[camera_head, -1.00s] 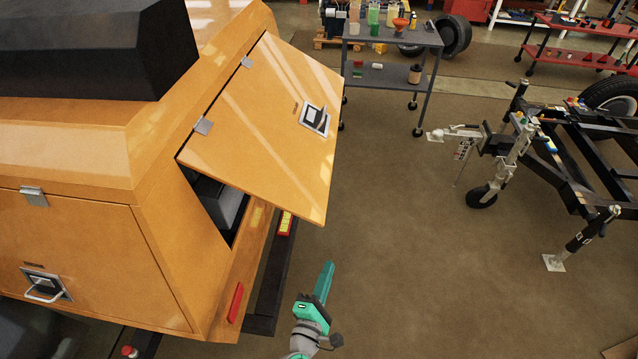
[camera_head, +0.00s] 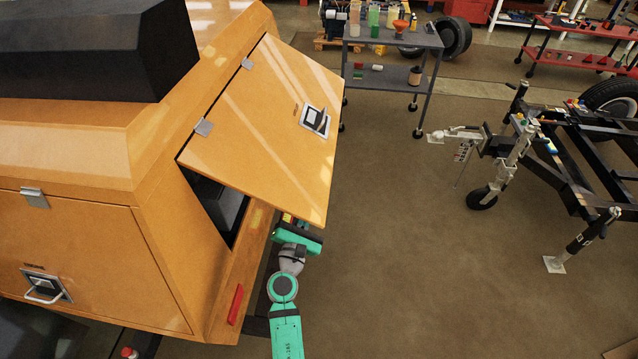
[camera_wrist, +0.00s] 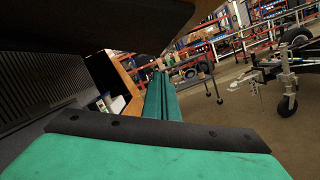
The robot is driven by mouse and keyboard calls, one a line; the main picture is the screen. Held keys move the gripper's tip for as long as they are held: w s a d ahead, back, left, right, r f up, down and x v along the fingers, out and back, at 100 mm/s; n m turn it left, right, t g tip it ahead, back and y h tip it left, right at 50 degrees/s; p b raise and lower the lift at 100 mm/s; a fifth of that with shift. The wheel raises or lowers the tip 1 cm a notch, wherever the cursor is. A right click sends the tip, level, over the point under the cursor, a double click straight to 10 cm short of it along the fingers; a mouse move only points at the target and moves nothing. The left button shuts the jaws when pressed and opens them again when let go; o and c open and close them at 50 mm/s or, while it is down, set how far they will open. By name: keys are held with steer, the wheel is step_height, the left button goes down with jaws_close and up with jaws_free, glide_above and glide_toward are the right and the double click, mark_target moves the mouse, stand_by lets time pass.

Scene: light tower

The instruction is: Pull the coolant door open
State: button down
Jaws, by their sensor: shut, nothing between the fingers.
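An orange door (camera_head: 265,130), hinged along its upper edge, stands swung out and up from the orange housing; its label is too small to read. Its latch handle (camera_head: 315,120) is on the outer face. The dark opening (camera_head: 215,205) shows under it, and in the wrist view a ribbed grille (camera_wrist: 35,85) shows inside. My gripper (camera_wrist: 163,95) is shut and empty, its green fingers together. In the head view it is at the door's lower edge, with its fingertips hidden beneath the door. In the wrist view the door's dark underside (camera_wrist: 120,22) is above the fingers; I cannot tell whether they touch.
A second orange door (camera_head: 90,260) with a handle (camera_head: 44,287) is shut at the left. A red light (camera_head: 235,304) sits on the housing corner. A grey cart (camera_head: 395,40) and a black trailer frame (camera_head: 570,150) stand away to the right. The floor between is clear.

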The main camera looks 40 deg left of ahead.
mark_target(320, 183)
steer(key=shift+w+d+r, duration=0.15)
steer(key=shift+w+r, duration=0.8)
steer(key=shift+r, duration=0.1)
steer(key=shift+w+d+r, duration=0.15)
steer(key=shift+w+r, duration=0.75)
steer(key=shift+r, duration=0.1)
steer(key=shift+w, duration=0.1)
